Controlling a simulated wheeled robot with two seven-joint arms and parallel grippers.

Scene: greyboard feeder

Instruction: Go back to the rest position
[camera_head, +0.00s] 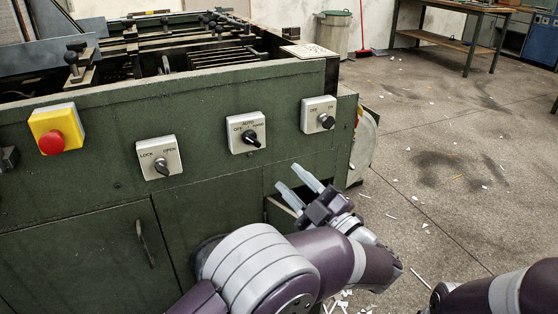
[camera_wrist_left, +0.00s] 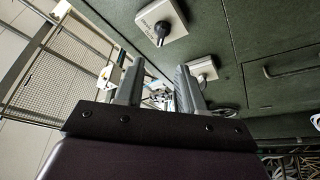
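My left gripper (camera_head: 289,178) is in front of the green machine (camera_head: 90,215), below its switches. Its two fingers are apart, with nothing between them. The left wrist view also shows the gripper (camera_wrist_left: 158,82) with spread fingers, and the machine's green front (camera_wrist_left: 270,65) beyond. Of my right arm only a purple and grey part shows at the lower right of the head view; its gripper is out of the picture.
The machine's front carries a red stop button (camera_head: 52,143), a lock switch (camera_head: 159,157), an auto switch (camera_head: 246,133) and an off/on switch (camera_head: 318,115). A bin (camera_head: 333,33) and a workbench (camera_head: 462,8) stand behind. The floor at right is open, with scattered scraps.

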